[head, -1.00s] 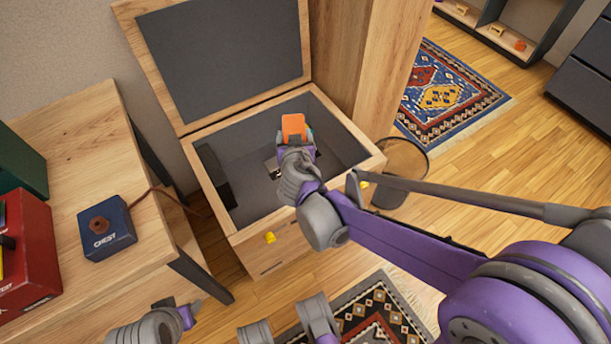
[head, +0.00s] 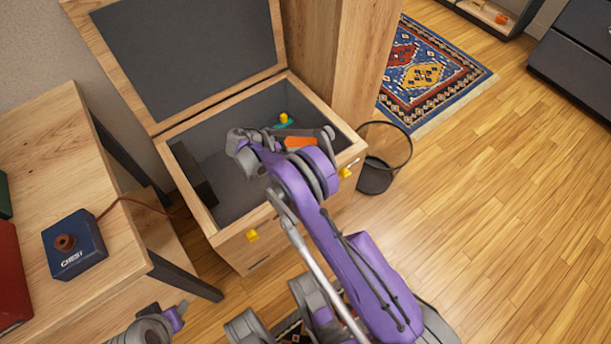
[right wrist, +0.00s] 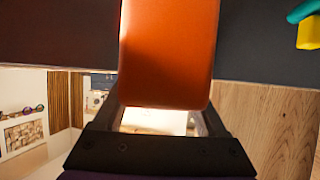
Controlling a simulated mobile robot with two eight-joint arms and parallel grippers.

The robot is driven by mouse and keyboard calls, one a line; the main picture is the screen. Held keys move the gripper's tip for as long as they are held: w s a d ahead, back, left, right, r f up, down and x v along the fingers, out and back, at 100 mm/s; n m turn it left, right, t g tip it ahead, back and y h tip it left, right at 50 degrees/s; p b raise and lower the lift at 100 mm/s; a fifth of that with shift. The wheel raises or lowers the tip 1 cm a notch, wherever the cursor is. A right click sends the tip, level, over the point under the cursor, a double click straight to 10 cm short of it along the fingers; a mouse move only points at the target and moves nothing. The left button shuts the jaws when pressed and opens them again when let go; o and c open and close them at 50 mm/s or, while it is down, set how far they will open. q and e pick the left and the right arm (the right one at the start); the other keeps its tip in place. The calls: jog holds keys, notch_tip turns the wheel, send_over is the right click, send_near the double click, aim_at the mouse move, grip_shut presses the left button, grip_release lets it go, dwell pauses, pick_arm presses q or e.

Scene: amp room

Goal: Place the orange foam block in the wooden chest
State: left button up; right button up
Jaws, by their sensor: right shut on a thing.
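The wooden chest (head: 225,245) stands open, its dark-panelled lid (head: 190,50) tilted back. My right arm reaches over the chest's front edge. My right gripper (right wrist: 166,108) is shut on the orange foam block, which fills the upper middle of the right wrist view (right wrist: 168,50). In the head view only part of the block (head: 298,142) shows, over the right part of the chest opening; my wrist hides the rest. Whether it touches anything inside cannot be told. My left gripper (head: 179,312) is low at the bottom left, away from the chest; its jaws are too small to read.
A teal and yellow thing (head: 284,121) is at the chest's back right. A dark box (head: 193,175) is against its left inner wall. A wooden table (head: 60,150) with a blue CHEST button box (head: 74,244) stands left. A mesh bin (head: 383,160) stands right of the chest.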

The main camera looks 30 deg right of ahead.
jog(key=shift+s+d+f+m+g, duration=0.1)
jog(key=shift+s+f+m+g, duration=0.3)
jog(key=shift+f, duration=0.25)
jog(key=shift+s+d+f+m+g, duration=0.1)
jog(key=shift+s+f+m+g, duration=0.25)
jog(key=shift+f, duration=0.25)
notch_tip(320, 180, down, 6)
jog(key=shift+r+b, duration=0.15)
jog(key=shift+b, duration=0.65)
jog(key=shift+f+b, duration=0.55)
jog(key=shift+f, duration=1.6)
jog(key=shift+s+f, duration=0.1)
jog(key=o, duration=1.3)
